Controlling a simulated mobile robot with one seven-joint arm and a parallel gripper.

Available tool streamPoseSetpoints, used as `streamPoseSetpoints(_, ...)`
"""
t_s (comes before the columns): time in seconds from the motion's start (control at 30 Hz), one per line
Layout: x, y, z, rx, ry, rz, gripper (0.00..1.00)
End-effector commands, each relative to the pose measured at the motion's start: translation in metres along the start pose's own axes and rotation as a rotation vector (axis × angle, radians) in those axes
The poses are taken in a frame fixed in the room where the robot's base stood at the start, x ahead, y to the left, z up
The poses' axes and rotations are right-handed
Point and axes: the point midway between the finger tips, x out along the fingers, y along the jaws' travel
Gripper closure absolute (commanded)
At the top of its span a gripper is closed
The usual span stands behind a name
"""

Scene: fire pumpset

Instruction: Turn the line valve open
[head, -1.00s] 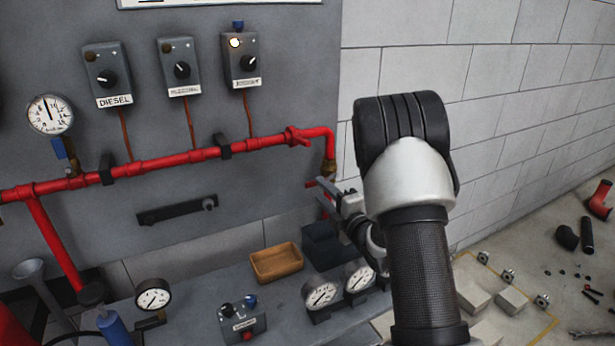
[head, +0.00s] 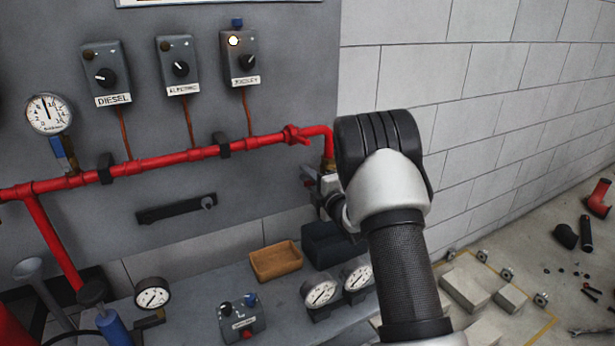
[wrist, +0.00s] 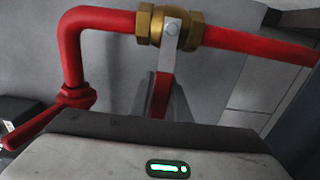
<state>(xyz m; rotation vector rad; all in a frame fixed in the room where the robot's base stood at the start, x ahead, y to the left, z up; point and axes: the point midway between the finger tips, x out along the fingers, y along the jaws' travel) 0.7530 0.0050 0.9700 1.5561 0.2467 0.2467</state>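The line valve has a brass body (wrist: 172,28) on the red pipe in the wrist view. In the head view, its brass (head: 328,165) shows just below the pipe's right-hand elbow. A grey metal lever with a red grip (wrist: 160,95) extends from the valve. The grip runs between the two fingers of my gripper (wrist: 162,88), one finger close on each side. Whether the fingers press on it is not clear. In the head view my gripper (head: 318,188) is beside the valve, largely hidden by my wrist.
A second red lever (wrist: 35,128) is on the pipe past the elbow; it also shows in the head view (head: 296,135). Below are a bench with gauges (head: 320,293), a brown tray (head: 276,262) and a dark bin (head: 330,245). A block wall stands at right.

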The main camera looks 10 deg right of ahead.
Motion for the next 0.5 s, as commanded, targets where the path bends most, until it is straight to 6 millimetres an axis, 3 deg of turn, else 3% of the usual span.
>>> streamPoseSetpoints(0.1, -0.0001, 0.0001, 0.0000, 0.000, 0.000, 0.000, 1.00)
streamPoseSetpoints(0.5, -0.0003, 0.0017, 0.0003, 0.029, -0.001, 0.000, 1.00)
